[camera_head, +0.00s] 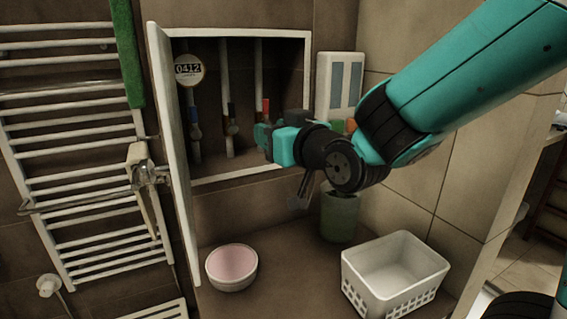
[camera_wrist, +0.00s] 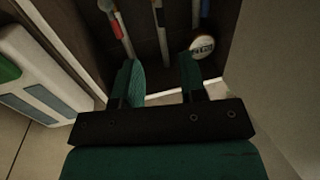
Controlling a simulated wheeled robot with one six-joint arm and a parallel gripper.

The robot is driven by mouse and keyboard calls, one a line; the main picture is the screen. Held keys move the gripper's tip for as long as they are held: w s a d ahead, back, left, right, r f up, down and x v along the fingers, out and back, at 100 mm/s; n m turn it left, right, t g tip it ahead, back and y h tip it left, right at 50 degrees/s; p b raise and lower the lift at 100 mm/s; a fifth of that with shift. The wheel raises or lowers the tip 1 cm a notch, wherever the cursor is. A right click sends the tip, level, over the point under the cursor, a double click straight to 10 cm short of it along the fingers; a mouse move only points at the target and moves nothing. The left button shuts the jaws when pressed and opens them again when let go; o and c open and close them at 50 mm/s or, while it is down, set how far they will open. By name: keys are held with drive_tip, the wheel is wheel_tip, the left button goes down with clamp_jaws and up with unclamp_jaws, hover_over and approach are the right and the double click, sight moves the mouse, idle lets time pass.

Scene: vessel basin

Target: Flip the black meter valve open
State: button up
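Three pipes stand inside the open wall recess. The left pipe, below the round meter (camera_head: 188,70) reading 0412, carries a dark valve handle (camera_head: 193,114) over a blue fitting. The middle pipe has a similar dark handle (camera_head: 231,110). I cannot tell for certain which is the black meter valve. My gripper (camera_head: 262,136) is in front of the recess's right part, apart from the valves. In the wrist view my gripper (camera_wrist: 164,78) is open and empty, its two fingers pointing into the recess. The meter (camera_wrist: 202,46) shows beyond the right finger there.
The right pipe has a red handle (camera_head: 265,107). The cabinet door (camera_head: 172,150) stands open on the left. A white wall box (camera_head: 340,80) is at right. A pink bowl (camera_head: 231,284), green container (camera_head: 340,215) and white basket (camera_head: 420,290) sit below.

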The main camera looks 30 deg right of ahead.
drive_tip(key=s+b, duration=0.2)
drive_tip(key=b, duration=0.1)
drive_tip(key=shift+s+d, duration=0.25)
drive_tip(key=shift+s, duration=0.05)
drive_tip(key=shift+a, duration=0.1)
